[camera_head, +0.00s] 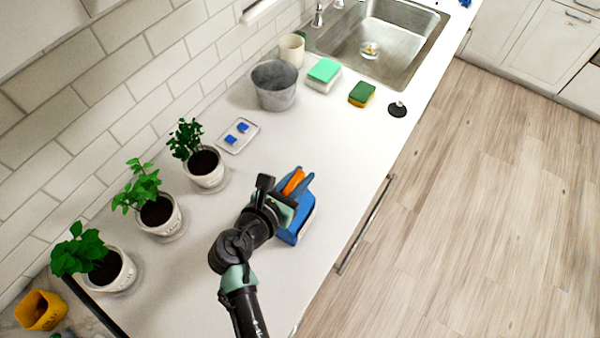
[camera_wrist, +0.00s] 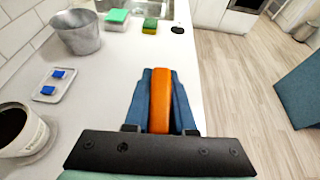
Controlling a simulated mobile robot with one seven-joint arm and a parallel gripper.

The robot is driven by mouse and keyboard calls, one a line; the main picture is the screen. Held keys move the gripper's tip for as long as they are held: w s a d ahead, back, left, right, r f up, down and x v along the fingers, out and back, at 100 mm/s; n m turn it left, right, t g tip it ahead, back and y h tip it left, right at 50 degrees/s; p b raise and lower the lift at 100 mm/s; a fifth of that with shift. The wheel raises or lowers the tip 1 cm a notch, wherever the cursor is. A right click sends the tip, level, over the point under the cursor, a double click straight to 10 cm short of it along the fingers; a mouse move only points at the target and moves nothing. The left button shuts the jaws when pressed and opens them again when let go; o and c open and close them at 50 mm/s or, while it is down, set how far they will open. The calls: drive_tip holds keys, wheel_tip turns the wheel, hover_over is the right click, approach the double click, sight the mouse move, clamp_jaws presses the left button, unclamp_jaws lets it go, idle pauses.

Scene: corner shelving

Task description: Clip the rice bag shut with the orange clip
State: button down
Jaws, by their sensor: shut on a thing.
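The blue rice bag (camera_head: 296,232) stands on the white counter near its front edge, with a pale patch low on its right side. The orange clip (camera_head: 294,182) is at the top of the bag. My gripper (camera_head: 290,196) is over the bag and shut on the clip. In the wrist view the clip (camera_wrist: 160,102) lies lengthwise between my fingers, with blue surfaces close on both sides of it. My gripper partly hides the bag's top, so I cannot tell whether the clip pinches the bag or only lies against it.
A small tray (camera_head: 251,134) with two blue pieces lies beyond the bag. Potted plants (camera_head: 157,210) line the wall. A metal bucket (camera_head: 274,88), sponges (camera_head: 361,94), a dark stopper (camera_head: 397,109) and the sink (camera_head: 382,45) are farther back. The counter between bag and sponges is clear.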

drive_tip(key=shift+f, duration=0.6)
drive_tip(key=shift+p, duration=0.6)
idle(1.4)
drive_tip(key=shift+f+b, duration=1)
drive_tip(key=shift+f, duration=0.5)
drive_tip(key=c, duration=0.7)
unclamp_jaws()
drive_tip(key=b+v, duration=0.2)
drive_tip(key=v, duration=1.1)
drive_tip(key=shift+d, duration=0.1)
